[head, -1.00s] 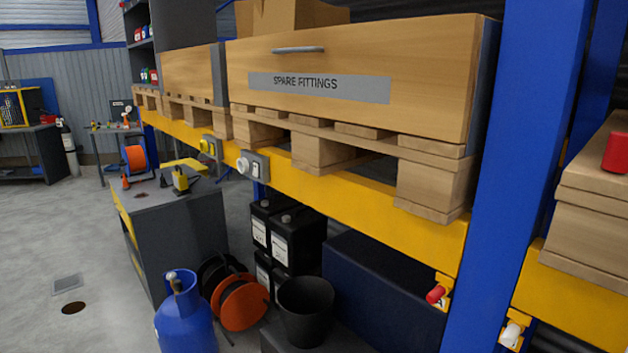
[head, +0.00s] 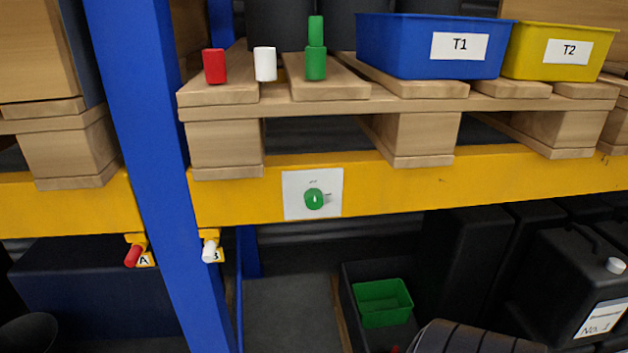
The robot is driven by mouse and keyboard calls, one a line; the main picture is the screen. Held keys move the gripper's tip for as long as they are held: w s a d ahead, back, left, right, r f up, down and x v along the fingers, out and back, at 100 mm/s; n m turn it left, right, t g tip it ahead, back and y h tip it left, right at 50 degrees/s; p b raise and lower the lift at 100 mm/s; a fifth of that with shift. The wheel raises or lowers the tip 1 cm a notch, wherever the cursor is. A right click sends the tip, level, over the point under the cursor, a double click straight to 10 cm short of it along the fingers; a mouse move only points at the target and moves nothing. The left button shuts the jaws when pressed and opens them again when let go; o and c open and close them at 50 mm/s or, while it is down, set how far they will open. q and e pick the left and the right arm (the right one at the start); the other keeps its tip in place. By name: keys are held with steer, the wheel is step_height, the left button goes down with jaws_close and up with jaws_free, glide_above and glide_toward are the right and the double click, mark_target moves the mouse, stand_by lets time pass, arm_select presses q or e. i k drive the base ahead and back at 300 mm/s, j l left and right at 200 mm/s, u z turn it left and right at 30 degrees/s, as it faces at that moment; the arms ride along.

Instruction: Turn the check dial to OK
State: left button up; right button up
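The check dial (head: 313,199) is a green round knob on a white plate (head: 296,183). The plate is fixed to the front of the yellow shelf beam, near the middle of the head view. Small markings are on the plate around the knob, but they are too small to read, so I cannot tell which setting the dial points to.
A pallet (head: 292,108) above the dial bears red, white and green blocks, a blue bin T1 (head: 400,50) and a yellow bin T2 (head: 520,52). A blue post (head: 150,150) and hooks A and B are left of the dial. Black canisters (head: 570,270) stand below right.

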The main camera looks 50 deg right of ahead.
mark_target(313, 198)
steer(key=z, duration=1.6)
